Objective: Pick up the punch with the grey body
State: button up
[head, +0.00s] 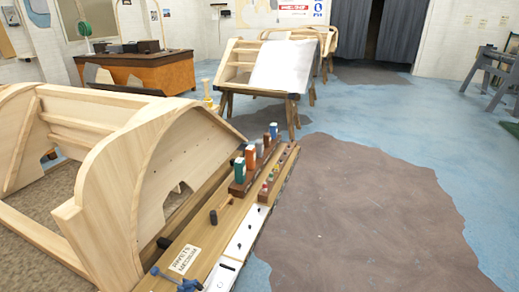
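A row of small upright blocks or tools with teal, orange, grey and blue parts stands in a wooden rack (238,188) on the bench at the wooden bodyframe. A grey-bodied one (260,148), which looks like the punch, stands in the far half of the row, between an orange-and-white one (250,157) and a blue one (273,131). Its lower end is hidden by the rack, and it is too small to see in detail. My gripper is not in view.
A curved wooden bodyframe (150,185) rises left of the bench. A mallet (219,214), a "rivets" label (185,258) and a blue tool (178,281) lie nearer on the bench. A second, lower rack (278,175) stands alongside. Open floor (365,215) lies to the right.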

aim_at(258, 147)
jog(key=i, duration=1.6)
jog(key=i+u, duration=0.35)
jog(key=i+l+u, duration=0.1)
jog(key=u, duration=0.25)
jog(key=i+l+u, duration=0.25)
jog(key=u, duration=0.15)
jog(key=i, duration=0.1)
